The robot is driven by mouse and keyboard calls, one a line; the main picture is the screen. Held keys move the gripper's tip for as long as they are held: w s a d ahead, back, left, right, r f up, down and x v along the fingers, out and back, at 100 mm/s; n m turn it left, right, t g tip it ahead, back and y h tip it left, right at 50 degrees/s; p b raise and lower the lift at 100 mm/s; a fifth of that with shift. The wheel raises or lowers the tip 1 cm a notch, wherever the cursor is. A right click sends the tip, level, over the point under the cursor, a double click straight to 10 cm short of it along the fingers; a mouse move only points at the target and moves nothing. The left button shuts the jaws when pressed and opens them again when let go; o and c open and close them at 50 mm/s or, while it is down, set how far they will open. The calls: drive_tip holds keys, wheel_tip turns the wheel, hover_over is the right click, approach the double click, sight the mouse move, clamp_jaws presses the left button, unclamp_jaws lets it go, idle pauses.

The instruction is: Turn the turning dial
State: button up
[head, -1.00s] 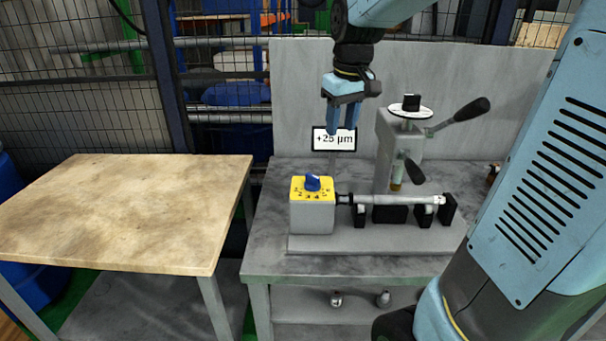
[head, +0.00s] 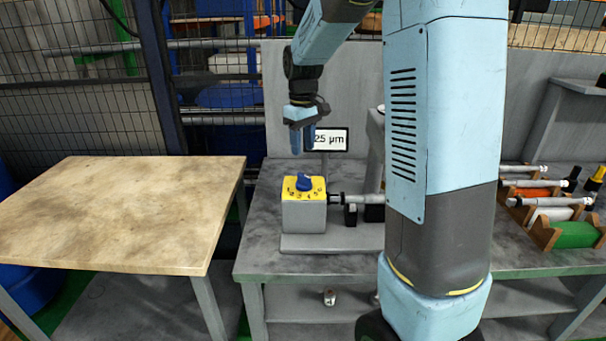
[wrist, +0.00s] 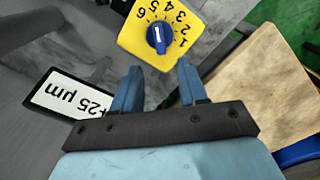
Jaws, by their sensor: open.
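The turning dial (head: 304,182) is a blue knob with a white pointer mark on a yellow numbered plate, on top of a grey box (head: 303,217) on the grey bench. In the wrist view the blue dial (wrist: 159,36) lies beyond the fingertips, in line with the gap between them. My gripper (head: 301,152) points down above the dial, apart from it, open and empty. In the wrist view the two blue fingers of my gripper (wrist: 160,78) stand apart with nothing between them.
A display (head: 328,139) reading 25 µm stands behind the box, close to my gripper. A grey shaft (head: 358,199) extends right from the box, partly hidden by my arm. A bare wooden table (head: 120,212) is at left. Wooden racks (head: 548,232) with parts stand at right.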

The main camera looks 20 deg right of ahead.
sight(304, 174)
wheel_tip(304, 174, down, 10)
drive_tip(key=shift+r, duration=0.1)
idle(0.4)
clamp_jaws()
drive_tip(key=shift+d, duration=0.1)
